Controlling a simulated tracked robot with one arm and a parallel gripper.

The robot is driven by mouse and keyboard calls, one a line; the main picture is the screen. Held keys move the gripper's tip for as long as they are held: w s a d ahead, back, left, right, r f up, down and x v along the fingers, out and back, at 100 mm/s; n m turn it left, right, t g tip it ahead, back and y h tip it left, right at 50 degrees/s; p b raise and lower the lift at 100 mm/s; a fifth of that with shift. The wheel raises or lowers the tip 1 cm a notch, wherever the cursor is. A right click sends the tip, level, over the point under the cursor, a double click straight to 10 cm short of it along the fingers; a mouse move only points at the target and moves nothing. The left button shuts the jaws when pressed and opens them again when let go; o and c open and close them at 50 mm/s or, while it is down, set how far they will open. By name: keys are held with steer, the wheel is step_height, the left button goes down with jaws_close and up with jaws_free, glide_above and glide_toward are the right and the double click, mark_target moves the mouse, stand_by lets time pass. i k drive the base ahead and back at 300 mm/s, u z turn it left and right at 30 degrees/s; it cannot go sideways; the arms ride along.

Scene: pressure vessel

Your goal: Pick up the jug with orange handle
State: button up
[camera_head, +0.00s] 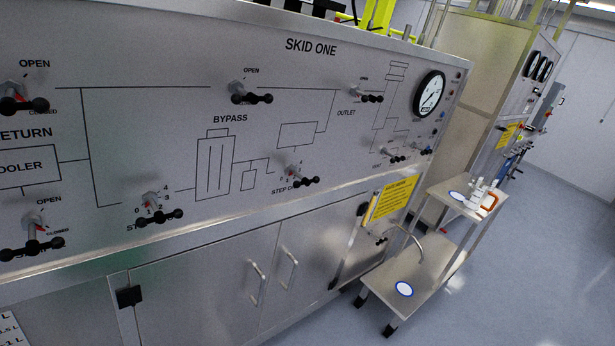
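A small white jug with an orange handle (489,201) stands on the upper shelf of a metal cart (452,207) at the right, beyond the end of the control panel. The handle is on the jug's right side. The jug is far off and small in the picture, and other white items beside it are hard to tell apart. My gripper is not in view.
The grey SKID ONE panel (190,120) with protruding black-handled valves fills the left and middle. A yellow sign (390,198) hangs near the cart. Open grey floor (530,270) is at the right.

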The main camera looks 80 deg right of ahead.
mark_target(479, 191)
steer(key=z, duration=3.35)
steer(key=k, duration=0.9)
steer(key=i, duration=0.9)
steer(key=u, duration=0.1)
